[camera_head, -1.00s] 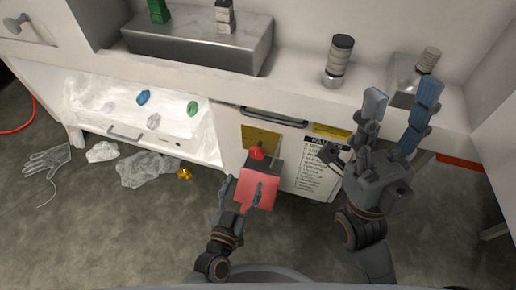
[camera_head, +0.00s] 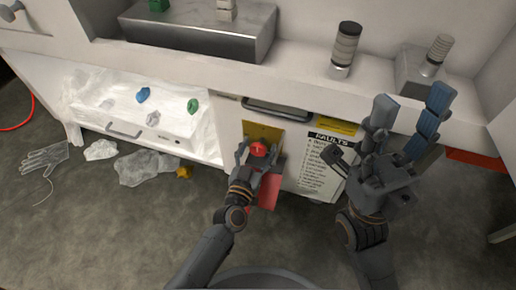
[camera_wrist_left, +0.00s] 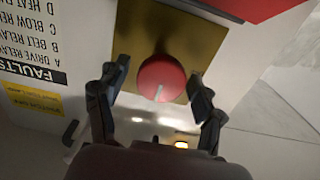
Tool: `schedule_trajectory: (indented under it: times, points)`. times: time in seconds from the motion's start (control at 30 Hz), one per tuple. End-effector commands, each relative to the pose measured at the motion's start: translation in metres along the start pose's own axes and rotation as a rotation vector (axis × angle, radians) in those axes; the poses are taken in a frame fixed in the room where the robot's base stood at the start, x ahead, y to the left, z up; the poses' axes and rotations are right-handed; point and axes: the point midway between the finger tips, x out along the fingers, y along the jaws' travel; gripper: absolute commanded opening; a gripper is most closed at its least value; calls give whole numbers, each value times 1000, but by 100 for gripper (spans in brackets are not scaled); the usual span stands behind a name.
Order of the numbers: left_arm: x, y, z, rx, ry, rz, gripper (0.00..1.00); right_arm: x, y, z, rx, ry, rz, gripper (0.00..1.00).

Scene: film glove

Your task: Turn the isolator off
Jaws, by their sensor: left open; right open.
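The isolator is a round red knob (camera_head: 259,149) with a pale line on it, on a yellow plate (camera_head: 262,132) on the cabinet front. It also shows in the left wrist view as the red knob (camera_wrist_left: 161,78), its pale line pointing toward the bottom of that view. My left gripper (camera_head: 258,152) is open, with one finger on each side of the knob. In the left wrist view the fingers (camera_wrist_left: 158,92) stand apart from the knob, with gaps on both sides. My right gripper (camera_head: 412,120) is open and empty, in front of the cabinet's right side.
A red panel (camera_head: 270,191) hangs just below the plate. A FAULTS list (camera_head: 324,160) is right of it, with a drawer handle (camera_head: 277,111) above. A plastic-wrapped open drawer (camera_head: 140,115) is at left. Ribbed cylinders (camera_head: 344,48) stand on the counter.

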Motion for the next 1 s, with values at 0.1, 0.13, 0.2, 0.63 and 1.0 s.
schedule_trajectory:
  times: [0.1,0.13,0.2,0.63,1.0]
  points:
    - [0,0,0,0,0,0,52,0,0,0,0,1,0,57]
    - [0,0,0,0,0,0,45,0,0,0,0,1,0,57]
    - [0,0,0,0,0,0,31,1,0,0,0,1,0,57]
    - [0,0,-1,-45,1,0,14,3,0,-2,0,5,1,57]
    - [0,-2,-1,-307,0,1,14,4,0,-2,1,-11,8,57]
